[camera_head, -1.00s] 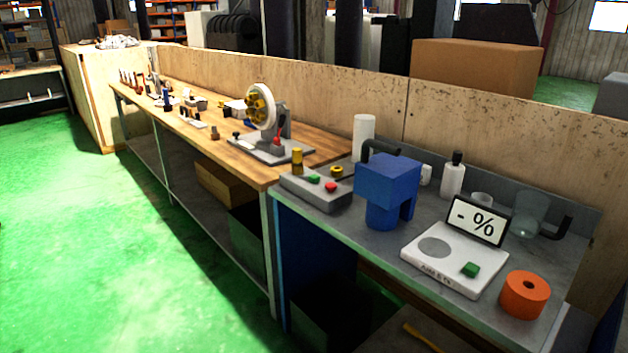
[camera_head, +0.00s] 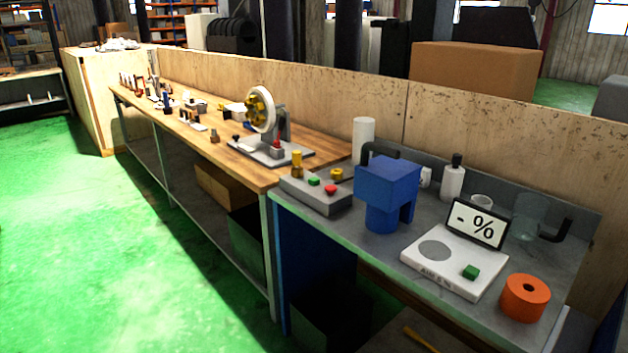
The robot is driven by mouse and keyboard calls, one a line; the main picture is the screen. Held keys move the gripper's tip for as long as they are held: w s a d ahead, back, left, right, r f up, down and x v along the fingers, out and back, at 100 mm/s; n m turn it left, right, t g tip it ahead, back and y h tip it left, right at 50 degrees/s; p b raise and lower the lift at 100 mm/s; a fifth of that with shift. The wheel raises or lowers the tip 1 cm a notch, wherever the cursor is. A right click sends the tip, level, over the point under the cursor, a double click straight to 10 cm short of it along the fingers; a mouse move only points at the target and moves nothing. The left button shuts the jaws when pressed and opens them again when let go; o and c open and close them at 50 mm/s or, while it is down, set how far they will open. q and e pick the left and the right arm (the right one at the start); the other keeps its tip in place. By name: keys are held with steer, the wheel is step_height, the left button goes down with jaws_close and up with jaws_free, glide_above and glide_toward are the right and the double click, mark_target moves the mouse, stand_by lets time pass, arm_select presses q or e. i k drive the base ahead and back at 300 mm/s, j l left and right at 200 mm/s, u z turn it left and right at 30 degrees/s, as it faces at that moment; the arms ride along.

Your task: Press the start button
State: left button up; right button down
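A grey control box (camera_head: 316,193) sits on the near grey bench, at its left end. On its top are a green button (camera_head: 314,181) and a red button (camera_head: 330,189), with yellow parts on its far side. A blue machine (camera_head: 388,190) stands just right of the box. Which green button is the start button cannot be told from labels. Neither of my grippers shows in the view.
An orange cylinder (camera_head: 525,297) stands near the grey bench's right front edge. A white bottle (camera_head: 453,178) and clear containers are at the back. A wooden bench (camera_head: 225,150) with a wheel device (camera_head: 262,112) extends left. The green floor (camera_head: 100,240) in front is clear.

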mark_target(313, 182)
steer(key=i+j+z, duration=0.3)
steer(key=j, duration=0.35)
steer(key=i+j+z, duration=0.3)
steer(key=j, duration=0.45)
steer(key=i+j+z, duration=0.15)
steer(key=j, duration=0.25)
steer(key=i+j+z, duration=0.15)
steer(key=j, duration=0.25)
steer(key=i+j+z, duration=0.1)
steer(key=j, duration=0.35)
